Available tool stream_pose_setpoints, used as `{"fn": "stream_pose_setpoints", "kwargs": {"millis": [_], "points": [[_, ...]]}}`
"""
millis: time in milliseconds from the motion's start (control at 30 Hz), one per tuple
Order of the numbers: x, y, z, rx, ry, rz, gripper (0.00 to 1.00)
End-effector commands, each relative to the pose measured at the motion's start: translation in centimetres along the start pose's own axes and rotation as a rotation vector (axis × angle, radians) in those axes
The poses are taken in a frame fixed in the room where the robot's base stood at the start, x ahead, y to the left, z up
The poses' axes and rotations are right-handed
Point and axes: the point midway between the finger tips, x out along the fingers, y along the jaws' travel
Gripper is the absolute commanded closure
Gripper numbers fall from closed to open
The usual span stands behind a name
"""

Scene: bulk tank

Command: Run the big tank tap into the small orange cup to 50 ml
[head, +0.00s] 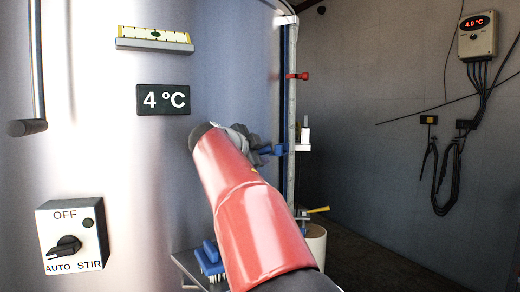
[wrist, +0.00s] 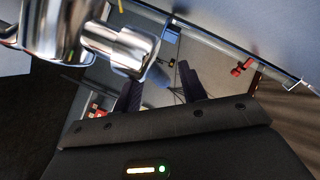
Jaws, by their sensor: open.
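The big tank (head: 140,190) fills the left of the head view as a brushed steel wall. A shiny steel fitting that looks like the tank tap (wrist: 120,45) shows at the upper left of the wrist view, close to my gripper (wrist: 160,88). The gripper's dark fingers are apart, with nothing clearly held between them. In the head view my red arm covers most of the gripper, and the tap is hidden. I cannot make out the small orange cup in either view.
A steel upright with a blue strip (head: 290,110) carries a red clip (head: 298,76) and a blue clip. A blue brush (head: 209,260) sits on a low shelf, and a pale bucket (head: 316,245) stands behind my arm. A switch box (head: 72,238) juts from the tank. The right floor looks clear.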

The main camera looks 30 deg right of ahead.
Motion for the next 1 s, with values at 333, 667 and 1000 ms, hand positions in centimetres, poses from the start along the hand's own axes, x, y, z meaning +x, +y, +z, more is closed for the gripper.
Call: {"fn": "stream_pose_setpoints", "kwargs": {"millis": [333, 667, 1000], "points": [[1.19, 0.03, 0.02, 0.0, -0.001, 0.0, 0.59], [1.17, 0.03, 0.02, 0.0, -0.001, 0.0, 0.93], [1.36, 0.13, 0.19, -0.004, -0.02, -0.011, 1.0]]}}
